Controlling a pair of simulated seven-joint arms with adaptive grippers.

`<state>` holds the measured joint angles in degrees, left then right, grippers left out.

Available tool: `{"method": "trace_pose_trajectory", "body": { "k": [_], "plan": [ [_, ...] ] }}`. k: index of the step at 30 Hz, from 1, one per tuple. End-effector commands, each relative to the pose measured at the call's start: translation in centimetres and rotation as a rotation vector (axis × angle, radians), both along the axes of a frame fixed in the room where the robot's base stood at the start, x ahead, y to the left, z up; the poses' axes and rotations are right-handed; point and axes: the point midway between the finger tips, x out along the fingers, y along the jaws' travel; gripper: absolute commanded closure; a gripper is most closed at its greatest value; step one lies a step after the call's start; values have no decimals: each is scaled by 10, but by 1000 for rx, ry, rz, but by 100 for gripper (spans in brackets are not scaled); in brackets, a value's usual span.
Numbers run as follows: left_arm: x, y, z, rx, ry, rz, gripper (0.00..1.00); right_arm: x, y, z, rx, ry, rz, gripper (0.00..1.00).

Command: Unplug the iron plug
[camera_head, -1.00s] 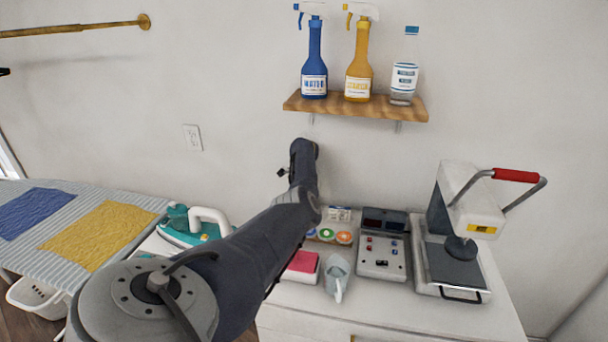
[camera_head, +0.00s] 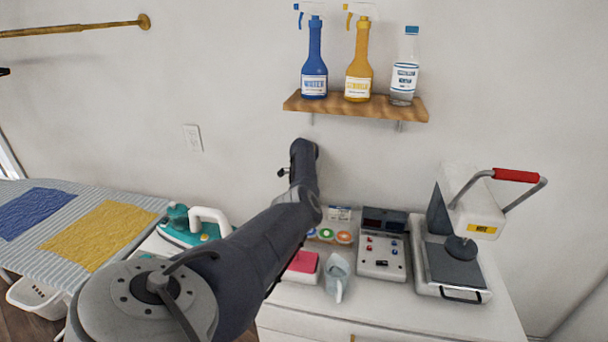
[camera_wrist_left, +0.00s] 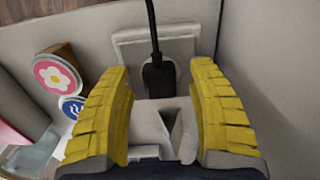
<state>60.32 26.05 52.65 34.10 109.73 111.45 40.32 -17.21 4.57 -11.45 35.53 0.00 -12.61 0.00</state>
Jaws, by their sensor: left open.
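In the left wrist view a black plug (camera_wrist_left: 158,78) sits at a pale wall socket plate (camera_wrist_left: 128,50). Its black cord (camera_wrist_left: 152,25) runs to the top edge of that view. My left gripper (camera_wrist_left: 160,72) has its yellow fingers apart, one on each side of the plug, with gaps visible beside it. In the head view my left arm reaches across to the wall; its fingers and the plug do not show there. The teal and white iron (camera_head: 188,225) is left of my arm, partly hidden by it. My right gripper is not in view.
A second wall outlet (camera_head: 193,138) is empty. A wooden shelf (camera_head: 412,108) with bottles hangs above my arm. A heat press (camera_head: 455,265), a control box (camera_head: 381,262), a jug (camera_head: 337,275) and a red-topped box (camera_head: 302,264) crowd the cabinet top.

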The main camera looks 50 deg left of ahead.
Motion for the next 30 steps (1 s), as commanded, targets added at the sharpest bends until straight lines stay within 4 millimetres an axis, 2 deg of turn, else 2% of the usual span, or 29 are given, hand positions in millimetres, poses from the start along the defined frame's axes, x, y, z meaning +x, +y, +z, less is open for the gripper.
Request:
{"method": "trace_pose_trajectory", "body": {
  "k": [14, 27, 30],
  "plan": [
    [0, 0, 0, 0, 0, 0, 41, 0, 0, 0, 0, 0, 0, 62],
    [0, 0, 0, 0, 0, 0, 92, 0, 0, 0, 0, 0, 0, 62],
    [0, 0, 0, 0, 0, 0, 100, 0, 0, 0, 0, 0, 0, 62]
  ]
}}
